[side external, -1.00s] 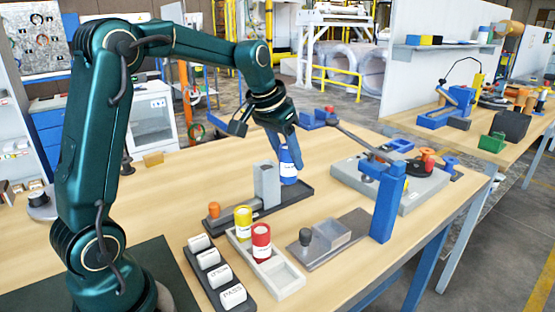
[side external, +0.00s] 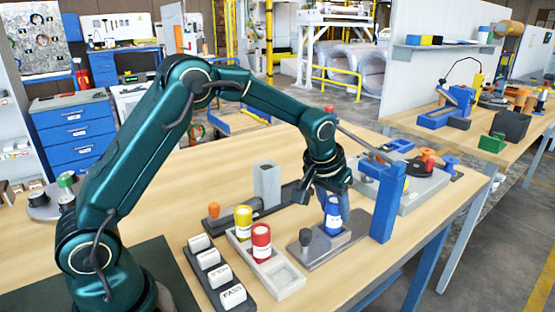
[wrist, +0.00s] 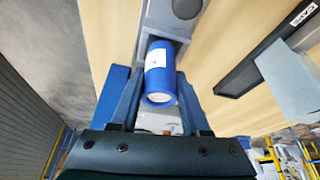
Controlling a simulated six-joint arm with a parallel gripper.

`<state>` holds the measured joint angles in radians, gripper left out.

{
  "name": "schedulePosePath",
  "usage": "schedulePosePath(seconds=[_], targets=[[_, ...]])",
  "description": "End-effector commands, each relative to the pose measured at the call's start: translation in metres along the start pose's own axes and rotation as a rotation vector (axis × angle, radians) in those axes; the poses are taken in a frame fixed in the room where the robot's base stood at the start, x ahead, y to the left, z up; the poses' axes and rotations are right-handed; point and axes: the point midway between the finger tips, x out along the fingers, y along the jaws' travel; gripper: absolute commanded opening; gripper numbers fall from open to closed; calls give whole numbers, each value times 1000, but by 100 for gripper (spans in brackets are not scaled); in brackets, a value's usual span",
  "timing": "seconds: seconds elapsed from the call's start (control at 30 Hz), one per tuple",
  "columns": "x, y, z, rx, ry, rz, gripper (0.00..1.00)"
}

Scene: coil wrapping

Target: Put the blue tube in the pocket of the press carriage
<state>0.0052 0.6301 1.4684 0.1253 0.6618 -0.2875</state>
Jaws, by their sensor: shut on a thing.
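The blue tube (side external: 333,214) with a white label is upright between the fingers of my gripper (side external: 332,201). It also shows in the wrist view (wrist: 158,78), with a finger on each side. The press carriage (side external: 305,258) is a grey plate with a dark knob and a box-like pocket (side external: 344,238). The tube's lower end is at the pocket and seems to be between its walls; how deep it sits I cannot tell. The blue press post (side external: 387,205) stands just to the right of the carriage.
A light tray (side external: 290,287) holds a yellow tube (side external: 243,222) and a red tube (side external: 261,242). Behind are a grey block (side external: 266,184) on a dark base and a grey machine (side external: 420,190). The press lever reaches over near my wrist.

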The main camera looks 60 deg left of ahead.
Motion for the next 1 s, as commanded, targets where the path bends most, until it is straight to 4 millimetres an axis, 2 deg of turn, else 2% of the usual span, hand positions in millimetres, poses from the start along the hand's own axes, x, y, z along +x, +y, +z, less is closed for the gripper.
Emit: schedulePosePath(seconds=[0.13, 0.53, 0.57, 0.6, 0.63, 1.0], targets=[[16, -1, 7, 0, -2, -2, 0], [20, -1, 8, 0, 1, -1, 0], [20, -1, 8, 0, 1, -1, 50], [20, -1, 8, 0, 1, -1, 65], [20, -1, 8, 0, 1, -1, 76], [17, -1, 7, 0, 3, 0, 76]])
